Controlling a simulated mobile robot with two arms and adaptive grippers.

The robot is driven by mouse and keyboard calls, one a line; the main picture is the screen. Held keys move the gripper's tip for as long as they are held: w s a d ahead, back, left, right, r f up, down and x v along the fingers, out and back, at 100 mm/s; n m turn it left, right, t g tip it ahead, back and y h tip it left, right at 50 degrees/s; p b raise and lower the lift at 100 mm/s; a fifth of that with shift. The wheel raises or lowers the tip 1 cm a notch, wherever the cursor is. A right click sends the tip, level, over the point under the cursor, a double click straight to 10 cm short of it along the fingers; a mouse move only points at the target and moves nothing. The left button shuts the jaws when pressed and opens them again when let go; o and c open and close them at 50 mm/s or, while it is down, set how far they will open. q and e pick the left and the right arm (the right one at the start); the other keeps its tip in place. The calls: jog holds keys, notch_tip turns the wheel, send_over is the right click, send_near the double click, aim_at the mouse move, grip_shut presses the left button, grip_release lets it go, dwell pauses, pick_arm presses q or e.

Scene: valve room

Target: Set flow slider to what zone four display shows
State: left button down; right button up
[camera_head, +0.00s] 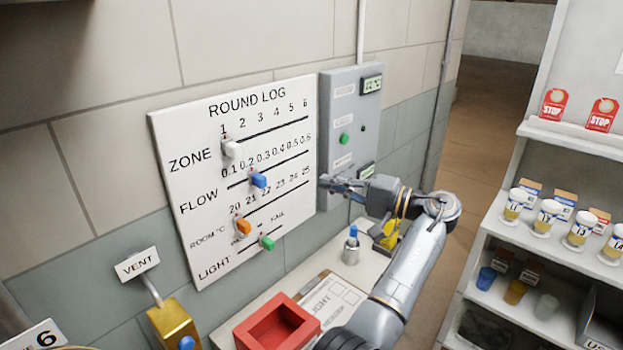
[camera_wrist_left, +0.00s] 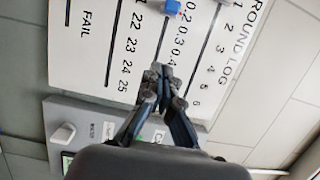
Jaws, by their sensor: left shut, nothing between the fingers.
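The white ROUND LOG board (camera_head: 300,95) hangs on the wall with several slider rows. The blue FLOW slider (camera_head: 259,180) sits near the low end of its 0.1 to 0.6 scale. In the left wrist view the blue slider (camera_wrist_left: 173,6) is at the top edge, near 0.2. My left gripper (camera_head: 325,183) is shut and empty, right of the slider and apart from it, by the board's right edge. A grey panel (camera_head: 345,110) beside the board has an upper display (camera_head: 372,84) and a lower display (camera_head: 366,170). Their digits and zones are unreadable. My right gripper is not seen.
Other sliders are white ZONE (camera_head: 231,148) near 1, orange ROOM (camera_head: 243,227) and green LIGHT (camera_head: 267,243). Shelves (camera_head: 500,250) with cups stand right.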

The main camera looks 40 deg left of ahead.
aim_at(258, 180)
pick_arm(q)
jog(key=s+a+p, duration=0.1)
jog(key=a+p, duration=0.1)
jog(key=a, duration=0.1)
jog(key=s+a+p, duration=0.2)
jog(key=a, duration=0.1)
jog(key=s+a+p, duration=0.1)
jog(key=a+p, duration=0.1)
jog(key=a, duration=0.1)
jog(key=shift+s+a+r, duration=0.15)
jog(key=shift+a, duration=0.1)
jog(key=shift+s+f+p, duration=0.2)
jog(key=shift+s+p, duration=0.15)
jog(key=shift+s, duration=0.25)
jog(key=shift+a, duration=0.1)
